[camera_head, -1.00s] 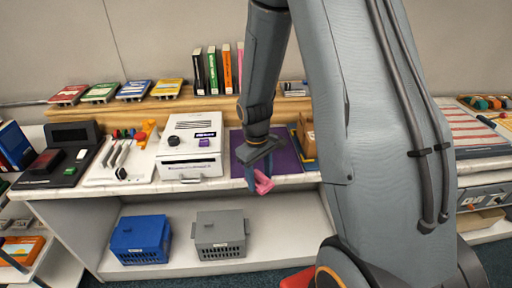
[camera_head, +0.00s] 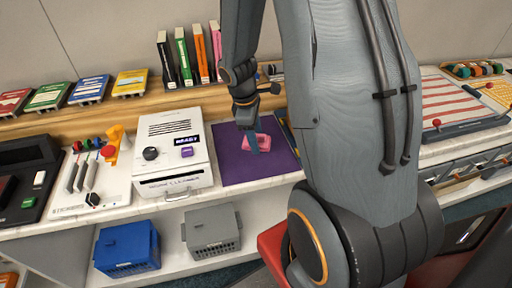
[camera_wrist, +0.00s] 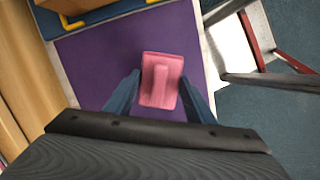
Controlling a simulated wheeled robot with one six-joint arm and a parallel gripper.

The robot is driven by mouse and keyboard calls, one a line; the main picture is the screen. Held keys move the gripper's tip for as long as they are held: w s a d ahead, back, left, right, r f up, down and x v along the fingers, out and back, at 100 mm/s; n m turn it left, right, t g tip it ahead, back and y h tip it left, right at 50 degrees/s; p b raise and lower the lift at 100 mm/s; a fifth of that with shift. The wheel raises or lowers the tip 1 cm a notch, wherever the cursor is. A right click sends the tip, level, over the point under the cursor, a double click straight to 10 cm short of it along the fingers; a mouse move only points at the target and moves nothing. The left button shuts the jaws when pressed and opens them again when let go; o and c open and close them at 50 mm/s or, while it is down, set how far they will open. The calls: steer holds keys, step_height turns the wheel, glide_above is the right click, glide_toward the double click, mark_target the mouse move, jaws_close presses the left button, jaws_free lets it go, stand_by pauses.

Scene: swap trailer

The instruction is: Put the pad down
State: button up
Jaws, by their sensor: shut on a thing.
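The pink pad (camera_head: 263,141) has a raised bar-shaped handle on top. In the wrist view the pad (camera_wrist: 161,80) sits between the two blue fingers, over the purple mat (camera_wrist: 100,62). My gripper (camera_head: 254,143) is shut on the pad, above the purple mat (camera_head: 240,170) on the counter. It also shows in the wrist view (camera_wrist: 160,98). I cannot tell whether the pad touches the mat or hangs just above it. Part of the pad is hidden behind a finger in the head view.
A white machine (camera_head: 172,150) with a dark knob stands left of the mat. Several books (camera_head: 188,55) stand behind. A blue basket (camera_head: 127,247) and a grey basket (camera_head: 212,231) sit on the lower shelf. In the wrist view, the counter edge lies right of the mat.

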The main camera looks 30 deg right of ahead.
mark_target(257, 159)
steer(key=shift+f, duration=2.45)
steer(key=shift+f, duration=0.5)
steer(key=shift+f, duration=0.1)
steer(key=shift+s, duration=0.1)
steer(key=o, duration=1.4)
steer(key=shift+s+f, duration=0.1)
